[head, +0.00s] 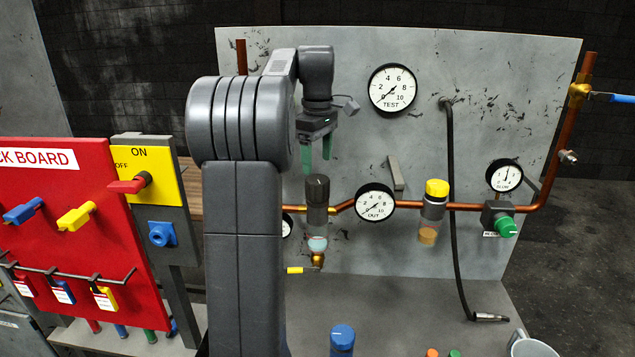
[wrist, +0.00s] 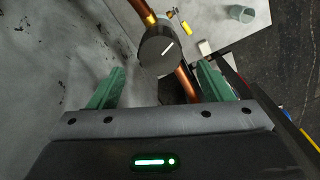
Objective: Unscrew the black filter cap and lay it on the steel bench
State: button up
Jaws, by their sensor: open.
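The black filter cap (head: 317,188) sits on top of a filter with a clear bowl on the copper pipe, in front of the grey panel. My gripper (head: 317,160) has green fingers pointing down, just above the cap in the head view. It is open and empty, and the wrist view also shows the fingers (wrist: 160,85) spread apart. The steel bench (head: 400,290) lies below the panel.
A yellow-capped filter (head: 436,195), an OUT gauge (head: 375,202) and a green knob (head: 505,227) line the pipe to the right. A black hose (head: 452,200) hangs to the bench. A blue-capped bottle (head: 342,338) and a grey mug (head: 530,342) stand at the bench's front. The middle bench is clear.

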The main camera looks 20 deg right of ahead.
aim_at(317, 179)
jog(key=m, duration=0.8)
jog(key=shift+m, duration=0.4)
jog(key=shift+f+b, duration=1.15)
jog(key=shift+f, duration=2.35)
jog(key=shift+c, duration=0.4)
jog(key=c, duration=0.8)
jog(key=shift+r+n+p, duration=0.15)
jog(key=shift+n+p, duration=0.35)
jog(key=shift+p, duration=0.05)
jog(key=shift+n, duration=0.5)
jog(key=shift+p, duration=0.35)
